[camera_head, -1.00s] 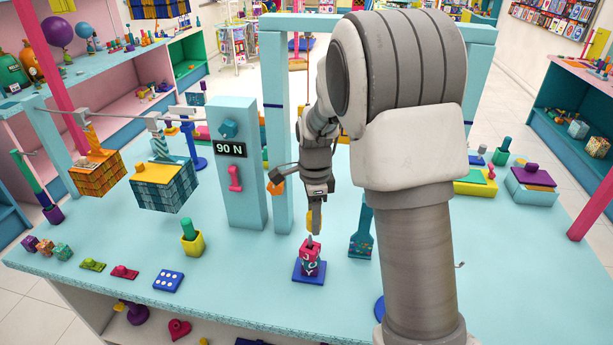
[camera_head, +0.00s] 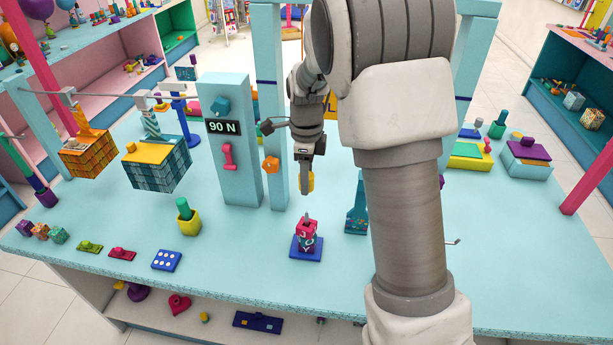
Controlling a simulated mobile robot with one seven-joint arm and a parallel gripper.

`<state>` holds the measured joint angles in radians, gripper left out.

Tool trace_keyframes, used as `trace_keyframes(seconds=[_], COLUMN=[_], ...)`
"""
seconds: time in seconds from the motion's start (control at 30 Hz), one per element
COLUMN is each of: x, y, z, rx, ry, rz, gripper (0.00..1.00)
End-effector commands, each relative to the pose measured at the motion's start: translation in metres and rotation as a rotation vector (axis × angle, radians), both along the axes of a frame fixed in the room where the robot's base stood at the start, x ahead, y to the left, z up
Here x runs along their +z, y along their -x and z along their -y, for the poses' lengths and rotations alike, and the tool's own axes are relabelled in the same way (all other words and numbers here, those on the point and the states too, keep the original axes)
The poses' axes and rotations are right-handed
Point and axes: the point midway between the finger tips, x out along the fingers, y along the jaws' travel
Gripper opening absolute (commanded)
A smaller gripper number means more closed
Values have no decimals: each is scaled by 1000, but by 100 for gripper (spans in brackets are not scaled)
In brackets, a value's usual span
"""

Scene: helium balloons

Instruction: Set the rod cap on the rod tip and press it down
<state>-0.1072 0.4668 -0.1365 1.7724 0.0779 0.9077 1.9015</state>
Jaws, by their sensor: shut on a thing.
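My gripper (camera_head: 307,182) hangs at the centre, pointing down, with a small yellow piece between or on its fingertips. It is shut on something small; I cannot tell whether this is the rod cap. Just below, apart from it, a red patterned block (camera_head: 307,232) with a grey point on top stands on a blue square base (camera_head: 306,252). A grey horizontal rod (camera_head: 110,97) at the left carries two hanging patterned boxes, an orange one (camera_head: 90,158) and a teal one (camera_head: 157,170). I cannot tell which end is the rod tip.
A light blue post with a "90 N" sign (camera_head: 230,126) and a frame upright (camera_head: 270,60) stand left of my gripper. A yellow cup (camera_head: 188,222) with a green peg and a blue dotted tile (camera_head: 166,260) are at front left. My arm hides much of the right.

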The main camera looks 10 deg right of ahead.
Motion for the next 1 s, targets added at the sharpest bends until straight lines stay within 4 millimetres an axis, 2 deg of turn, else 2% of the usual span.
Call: trace_keyframes(seconds=[0.63,0.8,1.0], x=[-63,-72,-73], y=[0,0,0], z=[0,0,0], rx=[1,1,1], ry=[1,0,0], rz=[-1,0,1], gripper=[0,0,0])
